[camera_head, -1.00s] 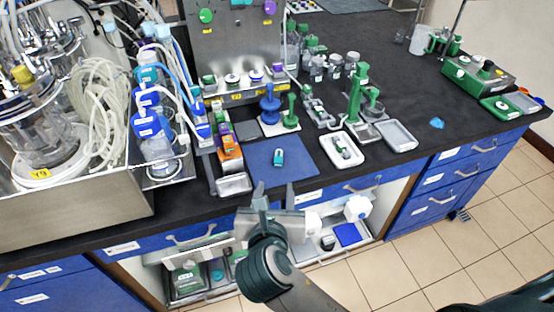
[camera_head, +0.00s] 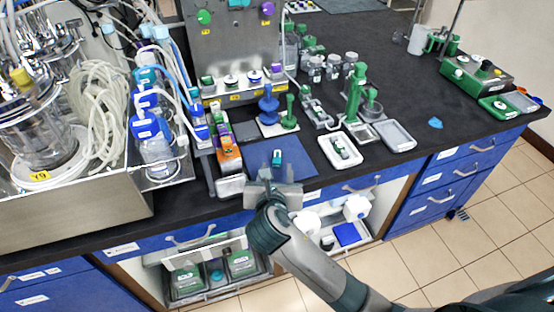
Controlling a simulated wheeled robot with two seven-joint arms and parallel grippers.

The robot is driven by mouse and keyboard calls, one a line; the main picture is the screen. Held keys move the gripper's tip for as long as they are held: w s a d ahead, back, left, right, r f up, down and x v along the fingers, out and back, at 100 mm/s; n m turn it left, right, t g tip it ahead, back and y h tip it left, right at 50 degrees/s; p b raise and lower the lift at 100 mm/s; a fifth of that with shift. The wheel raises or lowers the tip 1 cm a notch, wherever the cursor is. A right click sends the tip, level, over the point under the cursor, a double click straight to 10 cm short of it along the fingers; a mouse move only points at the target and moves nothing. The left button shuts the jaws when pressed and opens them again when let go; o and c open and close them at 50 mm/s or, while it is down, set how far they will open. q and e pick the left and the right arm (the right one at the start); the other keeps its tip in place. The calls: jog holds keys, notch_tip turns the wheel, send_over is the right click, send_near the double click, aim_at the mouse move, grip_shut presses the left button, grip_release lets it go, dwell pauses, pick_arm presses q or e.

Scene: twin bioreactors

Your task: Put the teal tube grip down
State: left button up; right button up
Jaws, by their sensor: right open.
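The small teal tube grip (camera_head: 277,158) stands on the blue mat (camera_head: 298,160) near the bench's front edge. My right gripper (camera_head: 266,176) is open, just in front of and slightly left of the grip, over the front part of the mat. The picture shows no clear contact between them. The fingers are small and partly merge with the mat's edge, so the exact gap is hard to tell. My left gripper is not in view.
An orange-and-green device (camera_head: 228,155) stands close left of the mat. A white tray (camera_head: 340,151) with small parts lies to the right. Blue and green stands (camera_head: 289,118) are behind. An empty grey tray (camera_head: 395,135) sits further right. Shelves with bottles are under the bench.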

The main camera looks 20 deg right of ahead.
aim_at(277, 162)
jog(key=shift+w+d+f, duration=0.2)
jog(key=shift+w+f, duration=0.05)
jog(key=shift+w, duration=0.3)
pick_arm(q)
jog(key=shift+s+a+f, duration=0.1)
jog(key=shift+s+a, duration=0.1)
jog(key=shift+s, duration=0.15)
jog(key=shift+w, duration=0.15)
pick_arm(e)
jog(key=shift+w+f, duration=0.1)
jog(key=shift+w+d+f, duration=0.1)
jog(key=shift+w+f, duration=0.05)
jog(key=shift+w, duration=0.1)
jog(key=x, duration=0.3)
jog(key=shift+w+f+p, duration=0.25)
jog(key=shift+f+p, duration=0.15)
jog(key=shift+f, duration=0.1)
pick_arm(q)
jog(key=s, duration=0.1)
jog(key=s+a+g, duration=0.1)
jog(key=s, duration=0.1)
pick_arm(e)
jog(key=shift+w+f, duration=0.1)
jog(key=shift+w, duration=0.15)
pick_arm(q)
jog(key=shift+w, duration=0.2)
pick_arm(e)
jog(key=shift+c, duration=0.3)
